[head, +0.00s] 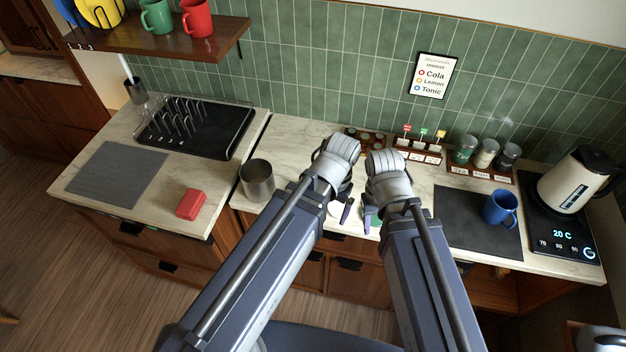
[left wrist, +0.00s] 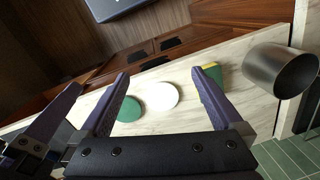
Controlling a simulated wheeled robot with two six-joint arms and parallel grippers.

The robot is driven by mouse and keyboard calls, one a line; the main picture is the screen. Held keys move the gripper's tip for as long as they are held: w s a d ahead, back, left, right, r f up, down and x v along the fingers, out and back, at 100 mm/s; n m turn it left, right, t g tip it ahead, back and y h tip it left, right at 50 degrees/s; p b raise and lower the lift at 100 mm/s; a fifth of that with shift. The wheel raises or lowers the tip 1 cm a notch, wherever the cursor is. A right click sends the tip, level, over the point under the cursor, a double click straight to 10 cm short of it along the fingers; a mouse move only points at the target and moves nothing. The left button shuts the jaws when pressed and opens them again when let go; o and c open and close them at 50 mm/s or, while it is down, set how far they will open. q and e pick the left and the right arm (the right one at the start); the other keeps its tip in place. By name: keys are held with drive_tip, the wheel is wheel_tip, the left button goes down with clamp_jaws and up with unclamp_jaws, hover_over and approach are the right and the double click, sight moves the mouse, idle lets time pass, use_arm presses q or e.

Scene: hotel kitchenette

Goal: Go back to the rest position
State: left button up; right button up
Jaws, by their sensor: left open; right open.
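My left gripper (head: 338,209) and right gripper (head: 374,219) are side by side over the front of the counter's middle, mostly hidden behind my own wrists in the head view. In the left wrist view my left gripper (left wrist: 161,80) is open, with nothing between its fingers. A white disc (left wrist: 160,97) and a green disc (left wrist: 125,108) lie on the counter below it. Part of my right gripper shows at the left of that view. It also looks empty.
A metal cup (head: 257,180) stands left of my grippers; a red block (head: 191,203) lies further left. A blue mug (head: 499,207) stands on a dark mat (head: 455,220) at right, near a kettle (head: 577,180). Jars (head: 487,153) and a rack (head: 195,130) are behind. A shelf (head: 160,36) overhangs upper left.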

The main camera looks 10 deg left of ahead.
use_arm(q)
drive_tip(key=shift+s+d+m, duration=0.15)
drive_tip(key=shift+s+d, duration=0.05)
drive_tip(key=shift+s, duration=0.3)
drive_tip(key=shift+s+d+m, duration=0.15)
drive_tip(key=shift+s+d, duration=0.05)
drive_tip(key=shift+s, duration=0.25)
wheel_tip(320, 180, down, 7)
drive_tip(key=b, duration=0.7)
drive_tip(key=shift+f, duration=0.1)
